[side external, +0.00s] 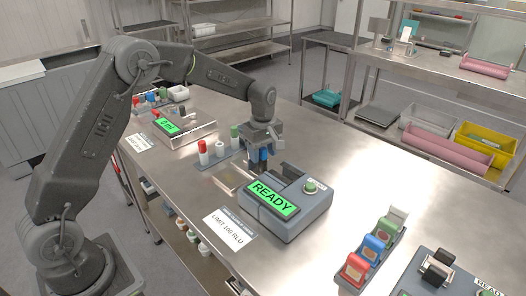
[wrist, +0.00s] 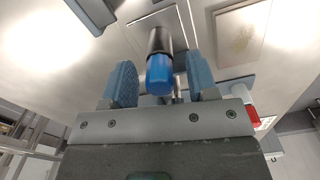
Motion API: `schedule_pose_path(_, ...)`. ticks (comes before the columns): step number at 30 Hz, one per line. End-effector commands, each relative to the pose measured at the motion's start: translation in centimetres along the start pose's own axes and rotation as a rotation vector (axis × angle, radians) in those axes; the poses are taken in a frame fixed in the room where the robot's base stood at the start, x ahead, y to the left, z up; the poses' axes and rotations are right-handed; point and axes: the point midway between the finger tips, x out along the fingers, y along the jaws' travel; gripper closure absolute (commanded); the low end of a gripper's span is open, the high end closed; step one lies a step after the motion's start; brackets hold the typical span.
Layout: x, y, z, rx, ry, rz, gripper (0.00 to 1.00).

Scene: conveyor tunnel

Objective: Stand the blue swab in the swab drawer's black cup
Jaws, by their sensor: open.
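The blue swab (wrist: 160,76) shows its blue cap between my gripper's (wrist: 161,68) two blue fingers in the wrist view. The fingers are open, with a visible gap on each side of the cap. A dark cylinder (wrist: 159,40) lies in line with the cap; I cannot tell whether it is the black cup or part of the swab. In the side view my gripper (side external: 262,142) points down over the blue swab (side external: 263,155), which looks upright beside the grey reader (side external: 288,213). The swab's lower end is hidden, and the drawer is not clear.
The reader's green screen (side external: 272,198) says READY. A limit card (side external: 230,229) lies in front. Coloured blocks (side external: 373,246) stand at right.

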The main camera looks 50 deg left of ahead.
Motion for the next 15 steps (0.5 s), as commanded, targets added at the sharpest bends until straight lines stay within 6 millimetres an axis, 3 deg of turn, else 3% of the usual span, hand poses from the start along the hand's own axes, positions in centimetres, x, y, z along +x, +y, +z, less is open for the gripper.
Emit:
schedule_pose_path(8,-0.5,0.0,0.0,0.000,0.000,0.001,0.47)
schedule_pose_path(15,-4.5,0.1,0.0,0.000,0.002,0.006,0.47)
